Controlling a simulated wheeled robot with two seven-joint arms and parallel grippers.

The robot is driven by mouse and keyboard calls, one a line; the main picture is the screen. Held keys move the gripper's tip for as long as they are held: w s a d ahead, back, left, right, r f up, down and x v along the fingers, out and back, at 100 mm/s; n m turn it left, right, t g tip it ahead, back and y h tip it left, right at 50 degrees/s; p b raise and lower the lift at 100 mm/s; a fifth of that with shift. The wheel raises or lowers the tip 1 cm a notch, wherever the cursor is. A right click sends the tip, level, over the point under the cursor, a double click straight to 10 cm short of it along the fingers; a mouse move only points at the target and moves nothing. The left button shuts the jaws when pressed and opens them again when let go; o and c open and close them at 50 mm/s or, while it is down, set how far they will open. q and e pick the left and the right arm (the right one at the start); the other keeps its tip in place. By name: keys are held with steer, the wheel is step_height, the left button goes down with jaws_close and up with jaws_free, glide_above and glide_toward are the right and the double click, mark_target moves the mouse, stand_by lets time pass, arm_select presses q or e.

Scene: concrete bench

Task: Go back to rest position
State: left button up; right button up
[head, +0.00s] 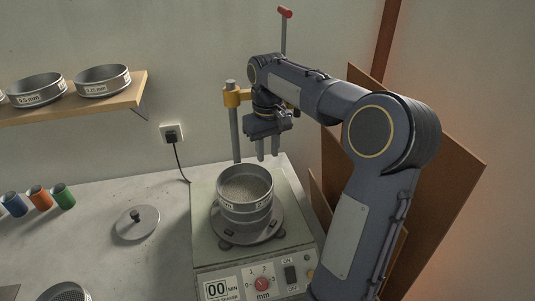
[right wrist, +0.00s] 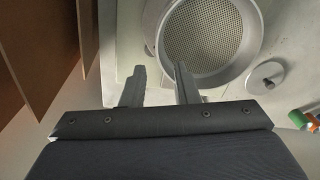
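My right gripper (head: 267,153) hangs above and behind the sieve stack, fingers pointing down. Its two fingers are apart with nothing between them. In the right wrist view, the right gripper (right wrist: 158,85) shows the same gap, with the sieve beyond its fingertips. The sieve stack (head: 245,202) stands upright on the shaker machine (head: 212,262); its mesh (right wrist: 208,38) shows uncovered in the right wrist view. A round lid with a knob (head: 137,224) lies on the bench left of the shaker. My left gripper is not in view.
A wooden shelf (head: 125,97) with labelled sieves hangs on the left wall. A yellow clamp (head: 236,97) sits on the shaker's post. Small coloured containers (head: 40,198) stand at the left, and another sieve (head: 66,292) is at the front left. Brown boards (head: 440,190) lean at the right.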

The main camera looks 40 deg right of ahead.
stand_by(0.4)
steer(key=s+a+f+t+y, duration=0.2)
steer(key=s+a+f, duration=0.1)
steer(key=s+a, duration=0.6)
steer(key=s+a+f+n+t+y, duration=0.1)
steer(key=s+a+f+t, duration=0.2)
steer(key=s+a, duration=0.6)
steer(key=a, duration=0.3)
steer(key=shift+s+a+t+y, duration=0.3)
steer(key=shift+y, duration=0.1)
steer(key=shift+s+d+r, duration=0.1)
